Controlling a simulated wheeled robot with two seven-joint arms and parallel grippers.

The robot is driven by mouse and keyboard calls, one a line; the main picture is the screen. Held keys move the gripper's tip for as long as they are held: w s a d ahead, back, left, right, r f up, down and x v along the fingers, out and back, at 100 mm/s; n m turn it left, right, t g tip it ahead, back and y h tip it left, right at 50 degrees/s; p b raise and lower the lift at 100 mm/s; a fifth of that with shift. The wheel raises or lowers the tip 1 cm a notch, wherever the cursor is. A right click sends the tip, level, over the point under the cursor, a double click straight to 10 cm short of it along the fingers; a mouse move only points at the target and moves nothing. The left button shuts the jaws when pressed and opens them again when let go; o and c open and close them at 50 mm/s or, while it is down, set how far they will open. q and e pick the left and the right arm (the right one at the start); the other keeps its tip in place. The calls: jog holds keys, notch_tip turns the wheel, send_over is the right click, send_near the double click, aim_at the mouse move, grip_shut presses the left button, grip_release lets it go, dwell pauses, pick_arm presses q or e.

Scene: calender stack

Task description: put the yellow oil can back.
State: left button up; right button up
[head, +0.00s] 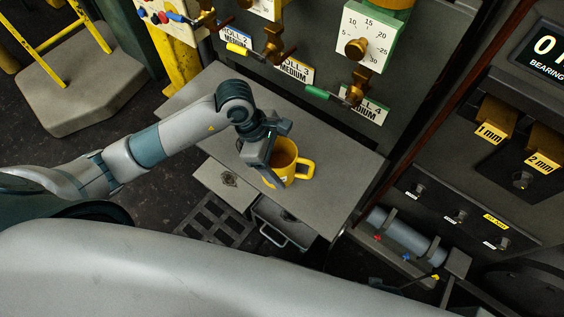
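The yellow oil can (289,173) looks like an open-topped mug with a brown inside and a loop handle on its right. It appears over the grey table (335,165), near the table's front edge. I cannot tell whether it rests on the table or is held just above it. My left gripper (268,160) is at the can's left side, overlapping its rim. The fingertips are partly hidden against the can, so I cannot tell whether they are closed on it. My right gripper is not in view.
A panel with a white dial (370,38) and levers, including a green-handled lever (318,92), stands behind the table. A drawer (283,222) is below the front edge. A cabinet with 1 mm and 2 mm blocks (495,117) is at right. The table's right part is clear.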

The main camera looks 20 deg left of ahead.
pick_arm(q)
jog(key=o, duration=1.1)
jog(key=shift+f, duration=0.1)
jog(key=o, duration=0.4)
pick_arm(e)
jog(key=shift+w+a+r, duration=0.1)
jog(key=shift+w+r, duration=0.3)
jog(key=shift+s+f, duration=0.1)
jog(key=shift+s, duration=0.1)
